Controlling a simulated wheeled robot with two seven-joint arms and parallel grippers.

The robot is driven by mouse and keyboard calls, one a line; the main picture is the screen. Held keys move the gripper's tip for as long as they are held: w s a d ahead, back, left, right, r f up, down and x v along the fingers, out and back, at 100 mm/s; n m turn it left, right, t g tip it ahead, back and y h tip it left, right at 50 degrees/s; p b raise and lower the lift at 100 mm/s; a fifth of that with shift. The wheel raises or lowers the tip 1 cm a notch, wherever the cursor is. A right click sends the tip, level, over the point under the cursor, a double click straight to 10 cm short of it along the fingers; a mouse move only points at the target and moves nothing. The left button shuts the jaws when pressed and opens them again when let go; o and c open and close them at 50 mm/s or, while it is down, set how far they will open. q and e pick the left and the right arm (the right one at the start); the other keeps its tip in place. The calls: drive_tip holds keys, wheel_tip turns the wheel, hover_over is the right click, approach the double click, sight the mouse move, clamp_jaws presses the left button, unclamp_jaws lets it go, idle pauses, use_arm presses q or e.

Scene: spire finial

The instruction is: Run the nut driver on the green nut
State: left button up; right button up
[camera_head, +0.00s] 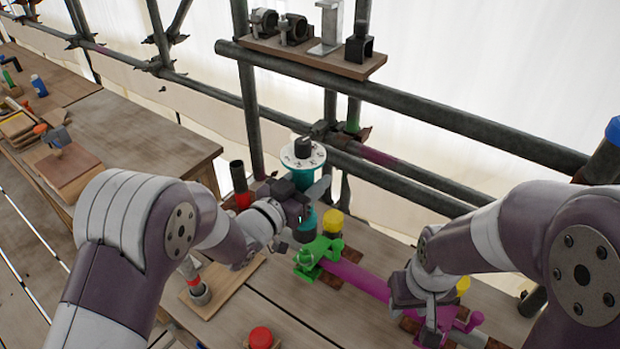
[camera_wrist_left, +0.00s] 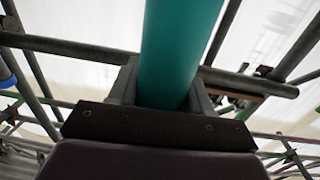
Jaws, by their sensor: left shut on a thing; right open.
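My left gripper (camera_head: 303,207) is shut on the teal nut driver (camera_head: 310,188), which stands close to upright with a white lettered disc and a black cap on top. The driver's teal shaft also fills the middle of the left wrist view (camera_wrist_left: 180,55) between the fingers. Its lower end is just above or at the green fitting (camera_head: 318,258) on the bench. I cannot pick out the green nut from this fitting, nor tell whether the driver touches it. My right gripper (camera_head: 428,322) is open beside the right part of the magenta bar (camera_head: 360,278).
A yellow knob (camera_head: 333,222) stands behind the green fitting. A red knob (camera_head: 260,337) is at the front, and a wooden board (camera_head: 222,288) lies to the left. Scaffold tubes (camera_head: 430,110) cross behind, with a shelf of parts (camera_head: 310,52) above. A side table (camera_head: 110,130) is at left.

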use_arm(q)
drive_tip(key=shift+s+f+b, duration=0.1)
drive_tip(key=shift+f+b, duration=0.3)
drive_tip(key=shift+f, duration=0.25)
drive_tip(key=f, duration=0.1)
drive_tip(key=b, duration=0.1)
drive_tip(key=f+b, duration=0.1)
drive_tip(key=shift+w+d+f, duration=0.15)
drive_tip(key=shift+w+f, duration=0.1)
drive_tip(key=shift+f, duration=0.05)
wheel_tip(320, 180, down, 3)
drive_tip(key=b, duration=0.3)
drive_tip(key=shift+s, duration=0.15)
wheel_tip(320, 180, down, 2)
drive_tip(key=shift+f+b, duration=0.15)
drive_tip(key=shift+b, duration=1.05)
drive_tip(key=shift+f, duration=0.15)
drive_tip(key=shift+f+b, duration=0.3)
drive_tip(key=shift+b, duration=0.15)
drive_tip(key=shift+s+f, duration=0.15)
drive_tip(key=shift+f, duration=0.15)
